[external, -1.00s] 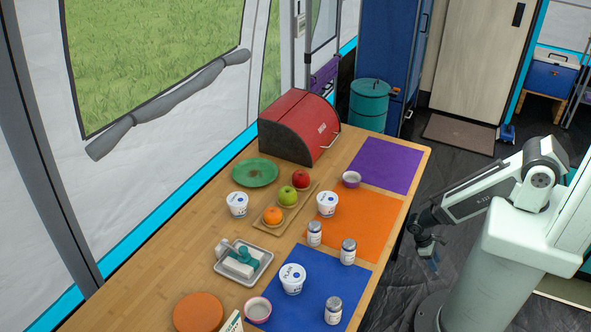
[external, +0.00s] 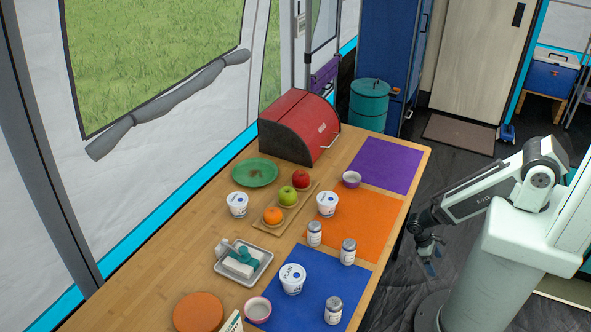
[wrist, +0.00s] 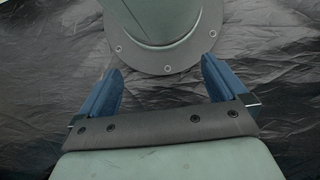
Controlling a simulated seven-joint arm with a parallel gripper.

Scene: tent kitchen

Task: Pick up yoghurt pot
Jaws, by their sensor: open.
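Three white yoghurt pots with dark print stand upright on the wooden table. One yoghurt pot (external: 237,205) is on bare wood near the green plate. A second yoghurt pot (external: 327,204) is on the orange mat. A third yoghurt pot (external: 292,279) is on the blue mat. My gripper (external: 434,266) hangs beyond the table's right edge, beside my base, apart from all the pots. In the wrist view my gripper's two blue fingers (wrist: 162,85) are wide apart with nothing between them. No pot shows in the wrist view.
Jars (external: 348,251) stand near the pots on the orange and blue mats. A fruit board (external: 284,213), a butter dish (external: 243,262) and a red bread bin (external: 300,128) are also on the table. The purple mat (external: 385,165) is mostly clear.

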